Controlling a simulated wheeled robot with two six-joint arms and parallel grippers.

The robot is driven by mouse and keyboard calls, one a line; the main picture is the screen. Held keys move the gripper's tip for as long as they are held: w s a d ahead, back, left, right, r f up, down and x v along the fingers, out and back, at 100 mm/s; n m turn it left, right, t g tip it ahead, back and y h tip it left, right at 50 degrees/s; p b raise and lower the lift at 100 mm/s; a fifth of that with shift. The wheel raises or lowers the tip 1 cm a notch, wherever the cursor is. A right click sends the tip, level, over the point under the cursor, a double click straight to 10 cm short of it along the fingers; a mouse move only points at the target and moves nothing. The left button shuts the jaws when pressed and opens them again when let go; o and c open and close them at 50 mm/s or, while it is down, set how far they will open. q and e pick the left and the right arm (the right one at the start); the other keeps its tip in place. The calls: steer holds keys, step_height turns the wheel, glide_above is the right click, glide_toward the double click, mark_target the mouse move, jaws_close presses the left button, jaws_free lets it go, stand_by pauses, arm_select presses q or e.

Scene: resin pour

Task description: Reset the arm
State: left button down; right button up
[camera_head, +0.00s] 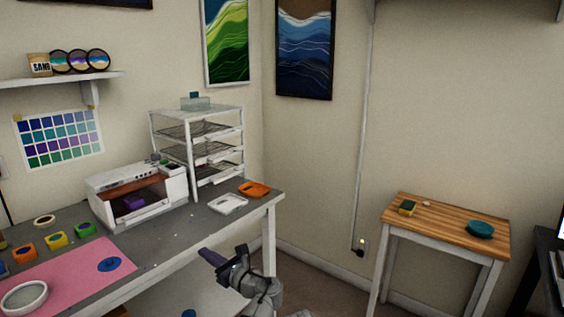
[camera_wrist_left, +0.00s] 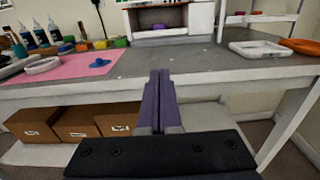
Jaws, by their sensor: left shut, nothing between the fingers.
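My left gripper (camera_head: 208,257) is in front of the front edge of the grey workbench (camera_head: 185,234), near its right part. In the left wrist view my left gripper (camera_wrist_left: 158,76) has its two purple fingers pressed together with nothing between them. It points toward the bench and appears clear of it. My right gripper is not seen in either view.
A white oven-like box (camera_head: 145,207) holds a purple item inside. A white tray (camera_head: 228,204) and an orange tray (camera_head: 254,188) lie near the bench's right end. A pink mat (camera_head: 75,283) lies left. A wooden table (camera_head: 440,224) stands right.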

arm_select(q)
steer(key=s+a+f+n+g+h, duration=0.1)
steer(key=s+f+n+g+h, duration=0.35)
steer(key=s+f+n, duration=0.4)
steer(key=s+a+f+n+g+h, duration=0.1)
steer(key=s+f+n+g+h, duration=0.35)
steer(key=f+n, duration=0.65)
steer(key=s+d+f+n+g+h, duration=0.1)
steer(key=s+d+h, duration=0.1)
steer(key=s+d, duration=0.45)
steer(key=s+d+f+n+g+h, duration=0.1)
steer(key=s+d+n+h, duration=0.15)
steer(key=d, duration=0.65)
step_height(320, 180, up, 15)
steer(key=s+m+p, duration=0.1)
steer(key=p, duration=1.4)
steer(key=shift+s+d, duration=0.15)
steer(key=shift+d, duration=0.25)
steer(key=shift+f+y, duration=0.15)
steer(key=shift+y, duration=0.1)
